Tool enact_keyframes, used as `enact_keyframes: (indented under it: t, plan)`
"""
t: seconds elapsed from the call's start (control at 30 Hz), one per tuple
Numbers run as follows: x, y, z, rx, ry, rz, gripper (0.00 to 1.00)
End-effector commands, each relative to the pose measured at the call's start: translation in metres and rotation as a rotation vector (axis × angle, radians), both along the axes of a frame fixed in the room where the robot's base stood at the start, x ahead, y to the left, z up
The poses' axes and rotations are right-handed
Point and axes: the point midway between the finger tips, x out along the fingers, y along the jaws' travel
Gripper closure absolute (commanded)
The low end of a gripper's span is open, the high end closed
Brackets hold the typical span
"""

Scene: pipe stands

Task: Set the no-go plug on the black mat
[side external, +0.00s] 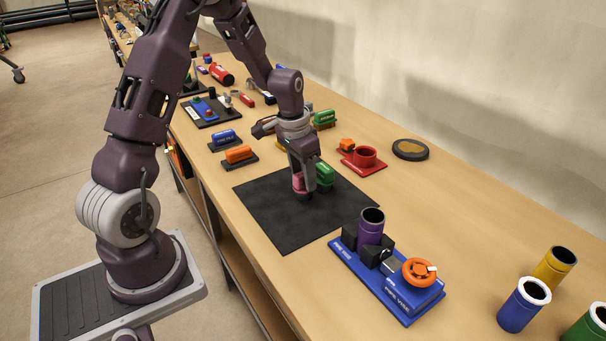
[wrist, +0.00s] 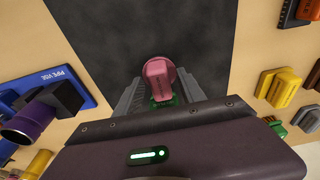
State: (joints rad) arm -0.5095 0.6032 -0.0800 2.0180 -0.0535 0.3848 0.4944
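The black mat (side external: 272,225) lies on the bench, and it fills the upper middle of the wrist view (wrist: 150,30). My gripper (side external: 302,190) points down low over the mat. A pink plug-like piece (wrist: 158,80) with a round flange lies between its fingers (wrist: 160,92), and it also shows beside the near finger in the side view (side external: 298,181). A green piece (side external: 324,174) sits against the other side of the fingers, partly hidden. I cannot tell whether pink and green are one part, which is the no-go plug, or whether the fingers clamp them.
A blue pipe vise (side external: 385,280) with a purple pipe (side external: 371,225) stands right of the mat. A red holder (side external: 363,160) is behind it. Blue (side external: 224,138) and orange (side external: 238,154) blocks sit at the left. The mat's front part is clear.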

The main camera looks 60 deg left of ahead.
Motion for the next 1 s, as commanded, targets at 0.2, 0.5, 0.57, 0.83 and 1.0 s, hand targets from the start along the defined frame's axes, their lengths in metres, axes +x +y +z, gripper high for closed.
enact_keyframes:
  t: [0.2, 0.5, 0.57, 0.83, 1.0]
  plan:
    - [-0.001, 0.001, 0.014, 0.002, -0.004, 0.0, 0.53]
    - [-0.013, 0.0, 0.093, 0.003, -0.006, 0.0, 0.53]
    - [-0.015, 0.0, 0.104, 0.002, -0.004, 0.0, 0.53]
    - [-0.036, -0.032, 0.152, 0.026, -0.04, -0.009, 0.53]
    - [-0.117, -0.111, 0.206, 0.058, -0.168, -0.014, 0.53]
